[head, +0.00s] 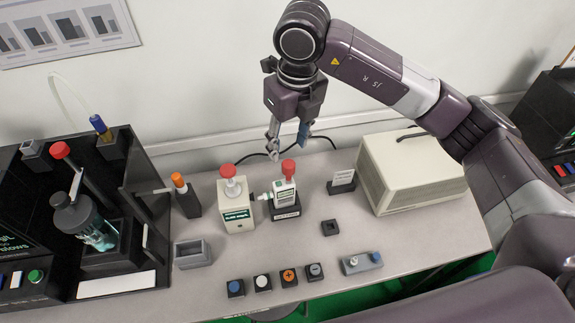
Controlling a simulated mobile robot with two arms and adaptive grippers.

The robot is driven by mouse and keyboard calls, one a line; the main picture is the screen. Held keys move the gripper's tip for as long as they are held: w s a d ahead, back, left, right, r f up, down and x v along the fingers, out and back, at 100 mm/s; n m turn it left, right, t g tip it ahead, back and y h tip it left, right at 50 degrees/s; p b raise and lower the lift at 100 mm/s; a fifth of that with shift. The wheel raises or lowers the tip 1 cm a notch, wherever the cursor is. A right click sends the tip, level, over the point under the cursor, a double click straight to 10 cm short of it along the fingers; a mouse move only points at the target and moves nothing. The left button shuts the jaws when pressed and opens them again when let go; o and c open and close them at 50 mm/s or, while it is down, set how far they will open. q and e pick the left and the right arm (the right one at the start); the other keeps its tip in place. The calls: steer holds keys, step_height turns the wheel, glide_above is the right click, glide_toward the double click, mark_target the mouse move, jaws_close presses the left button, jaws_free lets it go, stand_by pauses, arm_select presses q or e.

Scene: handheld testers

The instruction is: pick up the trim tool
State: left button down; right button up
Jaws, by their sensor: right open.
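My right gripper (289,145) hangs fingers down near the back wall, above the back of the bench. It is open, with a grey finger on the left and a blue strip by the right one. I cannot tell if that strip is part of the gripper. No thing is clearly readable as the trim tool. An orange-topped tool (179,181) stands upright in a dark holder (188,203), left of and apart from the gripper. I cannot tell whether it is the trim tool. My left gripper is not in view.
Two red-capped testers (237,217) (285,196) stand mid-bench below my gripper. A beige box (405,175) stands right. A black station with a bottle (83,222) fills the left. A grey tray (193,254), small knob blocks (289,277) and a grey block (362,263) lie in front.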

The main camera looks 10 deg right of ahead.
mark_target(288, 163)
step_height(288, 163, down, 7)
steer(key=p, duration=0.3)
steer(key=shift+w+d, duration=0.1)
steer(key=shift+f, duration=0.3)
steer(key=shift+w, duration=0.1)
steer(key=shift+c, duration=0.4)
jaws_close()
steer(key=shift+r, duration=0.15)
